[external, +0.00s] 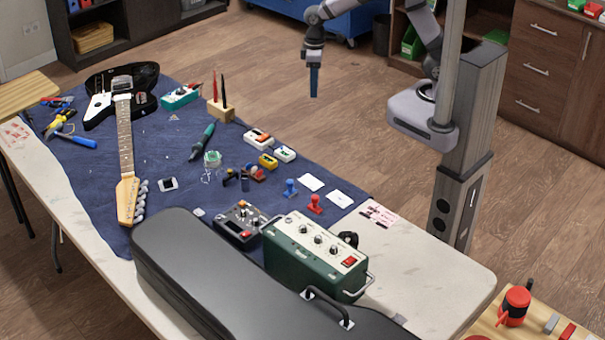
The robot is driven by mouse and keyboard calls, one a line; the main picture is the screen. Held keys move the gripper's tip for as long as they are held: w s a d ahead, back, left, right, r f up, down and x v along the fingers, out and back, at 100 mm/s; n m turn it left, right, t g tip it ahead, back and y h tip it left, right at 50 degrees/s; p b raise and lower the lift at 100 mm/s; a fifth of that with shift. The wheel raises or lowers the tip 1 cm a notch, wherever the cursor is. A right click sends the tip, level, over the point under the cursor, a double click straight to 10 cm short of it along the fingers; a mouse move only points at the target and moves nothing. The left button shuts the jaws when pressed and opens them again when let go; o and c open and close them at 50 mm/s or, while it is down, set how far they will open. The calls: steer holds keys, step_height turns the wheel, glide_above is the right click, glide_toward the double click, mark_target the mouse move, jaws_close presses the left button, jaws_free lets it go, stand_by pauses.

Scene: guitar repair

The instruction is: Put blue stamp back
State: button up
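The blue stamp (290,187) stands on the dark blue cloth (165,215), near the cloth's right part. A red stamp (315,203) stands just to its right and nearer the camera. Two white cards lie behind and beside them, one card (311,182) right of the blue stamp and another card (340,198) right of the red stamp. My gripper (314,95) hangs pointing down in the upper middle of the picture, well apart from both stamps. Its blue fingers show as one narrow column, so I cannot tell whether they are open or shut.
A green amplifier box (305,270), a pedal (238,225) and a black guitar case (200,270) stand in front of the stamps. A guitar (125,140) lies at the left. The table's right end is mostly clear.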

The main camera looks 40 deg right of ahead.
steer(key=s+d+f+m, duration=0.2)
steer(key=s+d+m, duration=0.2)
steer(key=d, duration=0.7)
steer(key=s+d+f+m, duration=0.2)
steer(key=s+d+m, duration=0.2)
steer(key=s+d, duration=0.3)
steer(key=d, duration=0.5)
steer(key=shift+s, duration=0.15)
step_height(320, 180, up, 5)
steer(key=p, duration=0.4)
steer(key=shift+f, duration=0.2)
steer(key=shift+f, duration=0.15)
